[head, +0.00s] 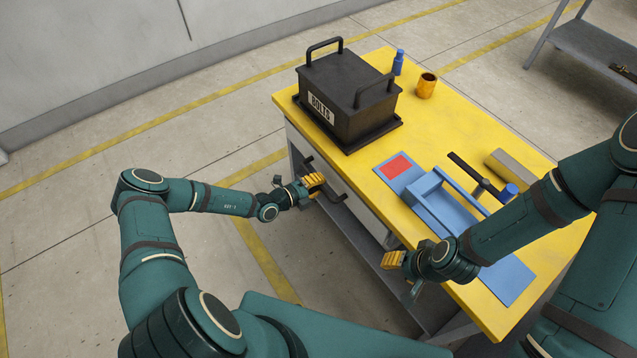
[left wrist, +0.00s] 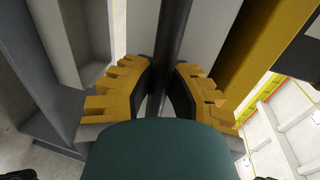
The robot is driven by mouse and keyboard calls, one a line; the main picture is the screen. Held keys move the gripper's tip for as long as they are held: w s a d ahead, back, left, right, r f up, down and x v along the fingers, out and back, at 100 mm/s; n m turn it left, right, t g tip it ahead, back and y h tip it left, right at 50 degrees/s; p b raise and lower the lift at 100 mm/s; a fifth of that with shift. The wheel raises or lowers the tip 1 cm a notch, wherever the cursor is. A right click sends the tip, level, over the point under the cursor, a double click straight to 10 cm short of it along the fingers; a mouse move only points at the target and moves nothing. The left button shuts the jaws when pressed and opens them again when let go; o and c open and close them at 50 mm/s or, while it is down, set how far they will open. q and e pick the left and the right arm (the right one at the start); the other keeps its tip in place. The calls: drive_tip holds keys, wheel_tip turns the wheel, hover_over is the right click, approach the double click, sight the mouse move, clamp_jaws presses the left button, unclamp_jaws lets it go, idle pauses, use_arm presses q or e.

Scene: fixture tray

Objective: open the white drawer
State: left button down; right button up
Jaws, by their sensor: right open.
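The white drawer (head: 361,208) is a pale panel under the yellow top of the workbench (head: 495,318). It looks closed, with its front close under the table edge. A dark bar handle (head: 339,197) runs along its front. My left gripper (head: 314,182) is at this handle. In the left wrist view, the yellow fingers of my left gripper (left wrist: 163,75) stand on both sides of the dark handle (left wrist: 174,30), close against it, and the pale drawer front lies behind. My right gripper (head: 392,262) is open and empty near the bench's front edge.
On the bench are a black BOLTS box (head: 345,95), a blue bottle (head: 398,62), an orange cup (head: 427,86), a blue tray (head: 440,209) and a hammer (head: 478,176). A grey shelf (head: 596,48) stands at the far right. The floor left of the bench is clear.

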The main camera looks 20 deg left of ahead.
use_arm(q)
drive_tip(key=shift+s+a, duration=0.1)
drive_tip(key=f+v, duration=0.3)
drive_tip(key=v, duration=1.1)
drive_tip(key=s+f+p+v, duration=0.1)
drive_tip(key=f+v, duration=0.2)
drive_tip(key=v, duration=1.1)
drive_tip(key=shift+s+a, duration=0.15)
drive_tip(key=shift+a, duration=0.25)
drive_tip(key=c, duration=0.9)
unclamp_jaws()
drive_tip(key=v, duration=1.2)
